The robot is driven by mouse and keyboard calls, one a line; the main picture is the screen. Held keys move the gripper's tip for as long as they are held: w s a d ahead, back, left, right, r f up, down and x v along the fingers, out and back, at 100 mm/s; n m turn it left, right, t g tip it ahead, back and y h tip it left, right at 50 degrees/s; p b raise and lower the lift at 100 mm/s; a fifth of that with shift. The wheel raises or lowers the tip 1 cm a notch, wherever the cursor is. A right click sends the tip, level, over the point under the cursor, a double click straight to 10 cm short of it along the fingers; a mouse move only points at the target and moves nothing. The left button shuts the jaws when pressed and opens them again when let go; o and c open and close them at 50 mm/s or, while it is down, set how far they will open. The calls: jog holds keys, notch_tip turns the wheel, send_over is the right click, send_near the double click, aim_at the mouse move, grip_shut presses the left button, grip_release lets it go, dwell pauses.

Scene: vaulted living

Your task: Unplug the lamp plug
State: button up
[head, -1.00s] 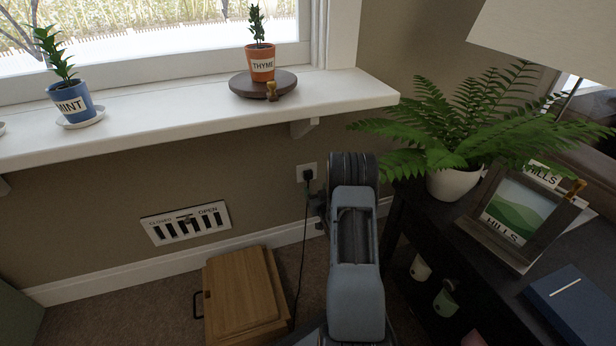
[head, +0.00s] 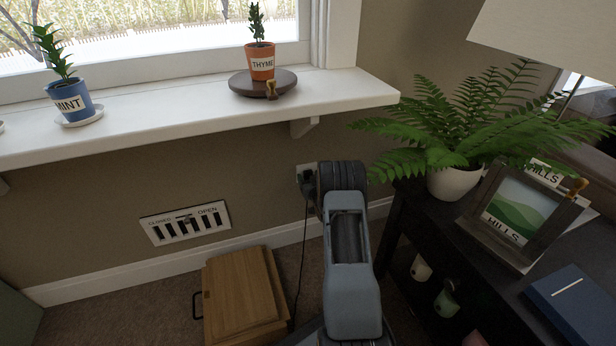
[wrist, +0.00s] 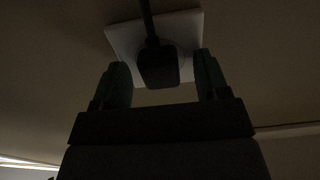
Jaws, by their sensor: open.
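The black lamp plug (wrist: 158,68) sits in the white wall outlet (wrist: 124,38), with its dark cord (wrist: 148,22) leading off from it. In the head view the plug (head: 306,177) is partly hidden by my arm, and its cord (head: 304,250) hangs down the wall. My gripper (wrist: 158,80) is open in the wrist view, with one finger on each side of the plug. A gap shows between each finger and the plug. The wrist view is dark, so I cannot tell how far the fingertips are from the wall. In the head view my arm hides the fingers.
A white windowsill (head: 190,108) juts out above the outlet. A wooden box (head: 242,295) stands on the floor below left, near a wall vent (head: 186,222). A dark side table (head: 440,225) with a potted fern (head: 455,182) stands close on the right.

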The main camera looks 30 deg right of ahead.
jog(key=shift+c, duration=0.2)
dwell(0.7)
grip_shut()
dwell(0.5)
jog(key=shift+s, duration=0.2)
jog(key=shift+p+v, duration=0.8)
jog(key=shift+v, duration=1.95)
jog(key=shift+s, duration=0.1)
grip_release()
